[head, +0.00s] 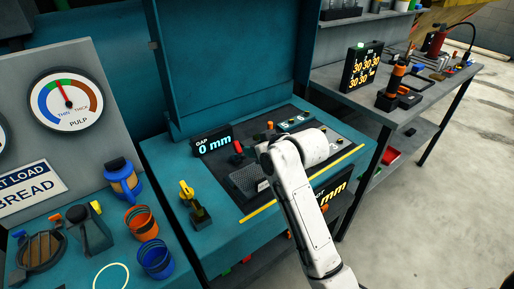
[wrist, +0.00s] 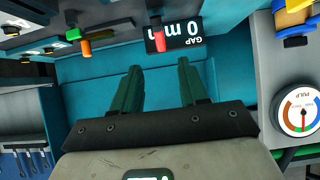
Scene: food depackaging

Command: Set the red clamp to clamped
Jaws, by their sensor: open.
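The red clamp (head: 238,147) stands on the dark plate of the teal bench, just right of the "GAP 0 mm" display (head: 212,143) in the head view. Its red handle (wrist: 160,42) also shows in the wrist view, in front of the upside-down display. I cannot tell whether the clamp is clamped. My gripper (wrist: 160,72) is open and empty, with two green fingers apart. The red handle appears beyond the fingertips, between them in the picture, with no visible contact. In the head view my white arm hides the gripper.
A yellow-handled clamp (head: 187,190) stands on the bench's near left corner. A yellow strip (head: 262,205) lines its front edge. Orange (head: 141,222) and blue (head: 155,258) cups stand on the left. Grey floor is clear farther right.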

